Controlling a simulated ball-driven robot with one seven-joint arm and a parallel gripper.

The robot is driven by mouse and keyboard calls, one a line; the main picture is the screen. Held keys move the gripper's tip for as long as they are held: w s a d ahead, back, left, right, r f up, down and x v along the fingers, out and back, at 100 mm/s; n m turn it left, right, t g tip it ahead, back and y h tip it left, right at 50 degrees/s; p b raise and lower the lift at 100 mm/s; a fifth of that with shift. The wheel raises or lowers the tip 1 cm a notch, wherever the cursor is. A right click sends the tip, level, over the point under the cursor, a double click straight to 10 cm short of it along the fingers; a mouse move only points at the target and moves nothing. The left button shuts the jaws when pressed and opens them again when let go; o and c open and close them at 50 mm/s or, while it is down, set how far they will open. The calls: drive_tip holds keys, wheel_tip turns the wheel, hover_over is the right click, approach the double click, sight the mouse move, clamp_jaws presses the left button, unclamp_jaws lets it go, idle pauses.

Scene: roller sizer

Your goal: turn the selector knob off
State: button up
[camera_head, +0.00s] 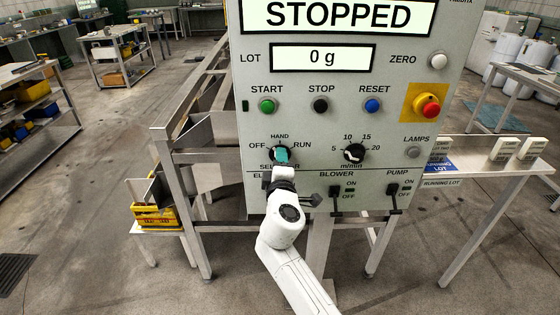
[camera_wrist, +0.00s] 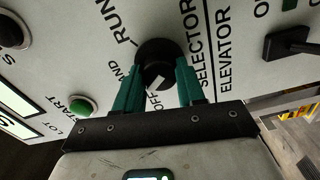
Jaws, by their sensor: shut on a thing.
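The selector knob (camera_wrist: 158,52) is round and black on the grey panel, with the OFF, HAND and RUN labels around it. In the head view the knob (camera_head: 272,154) is mostly hidden behind my gripper (camera_head: 281,157). In the wrist view the two teal fingers of my gripper (camera_wrist: 159,82) stand on either side of the knob and are shut on it. A white mark shows on the knob's side facing OFF, between the fingers. The exact angle of the pointer is hard to tell. The display (camera_head: 337,15) reads STOPPED.
Green start (camera_head: 266,106), black stop (camera_head: 321,105) and blue reset (camera_head: 372,106) buttons sit above. A speed dial (camera_head: 354,153) is to the right. Blower (camera_head: 336,192) and pump (camera_head: 394,190) switches and a red emergency button (camera_head: 427,106) are on the same panel.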

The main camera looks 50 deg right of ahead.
drive_tip(key=n+p, duration=0.1)
drive_tip(key=n, duration=0.3)
drive_tip(key=shift+f+n, duration=0.1)
drive_tip(key=shift+n, duration=0.2)
idle(0.3)
drive_tip(key=o, duration=1)
drive_tip(key=shift+o, duration=0.2)
drive_tip(key=b+v, duration=0.1)
drive_tip(key=v, duration=0.9)
drive_tip(key=shift+s+a, duration=0.25)
drive_tip(key=shift+a, duration=0.05)
